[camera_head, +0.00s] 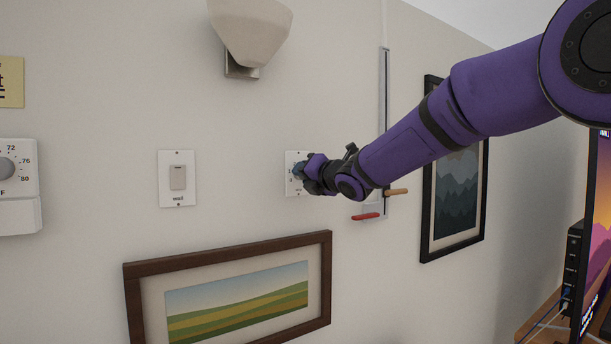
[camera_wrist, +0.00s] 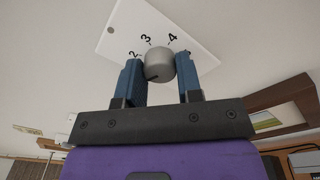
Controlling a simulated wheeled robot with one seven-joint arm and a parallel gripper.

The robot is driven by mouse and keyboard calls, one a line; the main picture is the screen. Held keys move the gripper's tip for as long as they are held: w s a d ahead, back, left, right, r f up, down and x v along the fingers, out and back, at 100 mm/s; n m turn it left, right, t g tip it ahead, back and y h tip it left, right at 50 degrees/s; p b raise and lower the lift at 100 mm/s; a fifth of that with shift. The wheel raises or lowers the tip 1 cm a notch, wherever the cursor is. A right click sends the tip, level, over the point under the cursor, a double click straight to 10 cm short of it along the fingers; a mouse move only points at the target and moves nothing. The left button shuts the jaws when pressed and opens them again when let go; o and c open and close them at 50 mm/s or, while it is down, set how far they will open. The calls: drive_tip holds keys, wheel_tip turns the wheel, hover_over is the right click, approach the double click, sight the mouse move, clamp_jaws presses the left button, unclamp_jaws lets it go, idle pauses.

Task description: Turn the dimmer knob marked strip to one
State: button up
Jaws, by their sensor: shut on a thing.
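The dimmer plate (camera_head: 291,189) is white and fixed to the wall in the middle of the head view, partly covered by my gripper (camera_head: 301,173). Its label is too small to read. In the wrist view the plate (camera_wrist: 200,30) shows the numbers 2, 3 and 4 and part of another at the right. The round grey knob (camera_wrist: 160,63) sits between my two blue fingers, and my gripper (camera_wrist: 160,72) is shut on it. A dark mark on the knob's face points to the lower left, below the 2.
A rocker switch (camera_head: 177,178) is on the wall to the left, with a thermostat (camera_head: 17,185) beyond it. A lamp (camera_head: 248,35) hangs above and a framed landscape (camera_head: 228,245) below.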

drive_tip(key=shift+f, duration=0.15)
drive_tip(key=o, duration=0.9)
drive_tip(key=shift+o, duration=0.2)
drive_tip(key=shift+s, duration=0.1)
drive_tip(key=v, duration=1)
drive_tip(key=shift+s+d, duration=0.2)
drive_tip(key=shift+s, duration=0.05)
